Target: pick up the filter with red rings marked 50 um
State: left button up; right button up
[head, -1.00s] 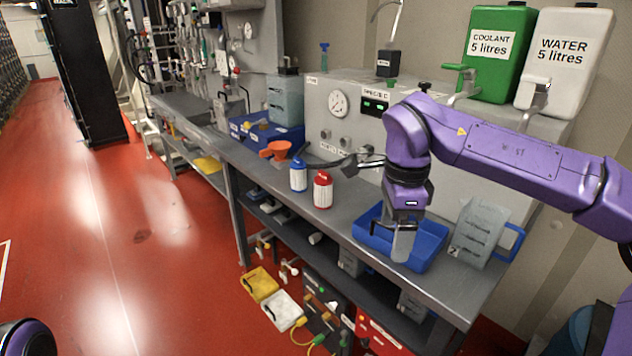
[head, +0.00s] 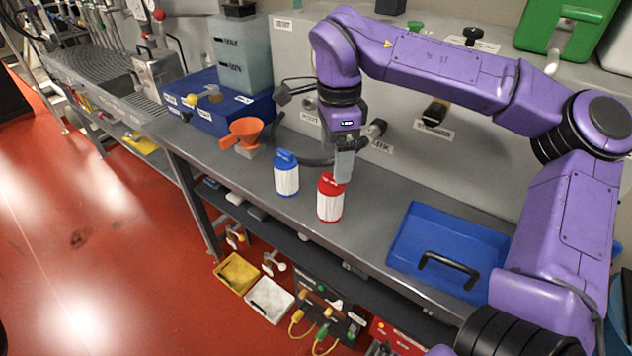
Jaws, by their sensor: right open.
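A white filter with red rings (head: 330,203) stands upright on the grey bench (head: 375,225). A similar filter with blue rings (head: 286,178) stands to its left. Any size marking is too small to read. My right gripper (head: 343,175) points down just above and behind the red-ringed filter's top, overlapping it in the picture. It is open, and I cannot tell whether it touches the filter. My left gripper is out of view.
An orange funnel (head: 244,132) stands left of the filters. A blue tray (head: 447,249) with a black handle lies to the right. A blue case (head: 217,106) and a grey jug (head: 240,52) are behind. A dark hose curves behind the filters. Bench between filter and tray is clear.

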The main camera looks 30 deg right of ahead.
aim_at(331, 184)
jog(key=f, duration=0.9)
jog(key=shift+a+f, duration=0.3)
jog(key=shift+f, duration=0.1)
jog(key=c, duration=1.5)
jog(key=shift+r, duration=0.1)
